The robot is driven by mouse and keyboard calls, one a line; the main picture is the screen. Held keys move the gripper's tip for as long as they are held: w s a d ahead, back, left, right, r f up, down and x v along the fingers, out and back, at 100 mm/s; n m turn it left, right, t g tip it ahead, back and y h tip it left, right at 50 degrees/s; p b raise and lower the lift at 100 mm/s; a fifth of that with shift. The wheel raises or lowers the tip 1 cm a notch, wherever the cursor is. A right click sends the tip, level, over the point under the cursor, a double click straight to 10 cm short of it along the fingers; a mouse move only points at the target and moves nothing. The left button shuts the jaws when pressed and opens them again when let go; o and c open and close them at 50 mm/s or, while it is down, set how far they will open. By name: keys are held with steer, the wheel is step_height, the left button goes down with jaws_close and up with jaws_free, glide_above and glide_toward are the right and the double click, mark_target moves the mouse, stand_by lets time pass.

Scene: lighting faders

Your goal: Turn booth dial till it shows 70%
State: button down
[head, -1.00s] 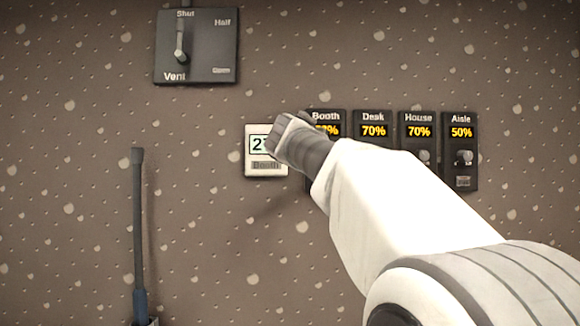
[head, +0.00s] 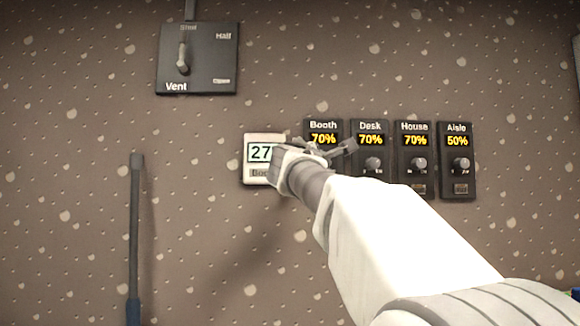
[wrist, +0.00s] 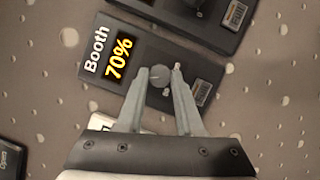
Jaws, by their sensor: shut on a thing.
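The Booth dial panel (head: 323,128) is a dark wall box whose yellow display reads 70%. Its lower part and knob are hidden behind my gripper in the head view. In the wrist view the panel (wrist: 130,40) lies tilted, with its display reading 70%. My gripper (wrist: 160,77) has its two fingers on either side of the round booth knob (wrist: 160,76) and is shut on it.
Right of it hang the Desk (head: 370,140), House (head: 415,141) and Aisle (head: 457,142) dials, reading 70%, 70% and 50%. A Vent lever panel (head: 198,58) is at upper left.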

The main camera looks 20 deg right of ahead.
steer(key=c, duration=0.6)
jaws_free()
steer(key=shift+o, duration=0.2)
steer(key=b+v, duration=0.1)
steer(key=v, duration=1.6)
steer(key=shift+s+b, duration=0.3)
steer(key=shift+f, duration=0.15)
